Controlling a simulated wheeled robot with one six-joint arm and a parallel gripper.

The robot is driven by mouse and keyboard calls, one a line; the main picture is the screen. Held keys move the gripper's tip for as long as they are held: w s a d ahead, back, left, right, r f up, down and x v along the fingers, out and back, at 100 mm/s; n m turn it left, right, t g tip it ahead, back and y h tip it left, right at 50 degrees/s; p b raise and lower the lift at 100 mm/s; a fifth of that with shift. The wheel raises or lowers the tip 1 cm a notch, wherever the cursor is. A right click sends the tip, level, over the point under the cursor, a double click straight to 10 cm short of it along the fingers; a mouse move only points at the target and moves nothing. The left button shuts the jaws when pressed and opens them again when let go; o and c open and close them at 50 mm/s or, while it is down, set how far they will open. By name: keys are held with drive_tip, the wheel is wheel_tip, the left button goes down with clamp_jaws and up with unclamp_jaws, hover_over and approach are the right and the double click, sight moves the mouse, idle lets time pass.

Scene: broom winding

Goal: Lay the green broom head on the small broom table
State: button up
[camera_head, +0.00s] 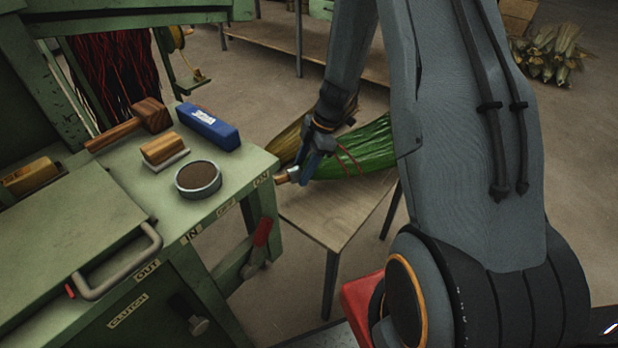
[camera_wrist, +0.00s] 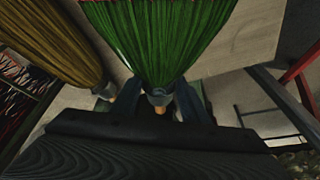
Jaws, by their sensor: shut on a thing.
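The green broom head (camera_head: 358,152) is in my gripper, over the small broom table (camera_head: 345,212). In the wrist view the green broom head (camera_wrist: 160,40) points away from me, with its stub end between the fingers. My gripper (camera_head: 306,164) is shut on that end; the fingers also show in the wrist view (camera_wrist: 160,103). A tan broom head (camera_head: 285,143) is beside the green one, to its left, and shows in the wrist view (camera_wrist: 55,45) too. I cannot tell whether the green bristles touch the tabletop; my arm hides part of the table's right side.
A green machine bench (camera_head: 100,215) stands at the left, close to the table. It bears a blue box (camera_head: 208,126), a wooden mallet (camera_head: 150,115), a brush (camera_head: 164,150) and a round tin (camera_head: 198,178). Bundled broom material (camera_head: 548,55) lies at the back right.

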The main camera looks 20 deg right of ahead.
drive_tip(key=shift+f+p, duration=0.35)
drive_tip(key=shift+f, duration=2.55)
drive_tip(key=o, duration=1.3)
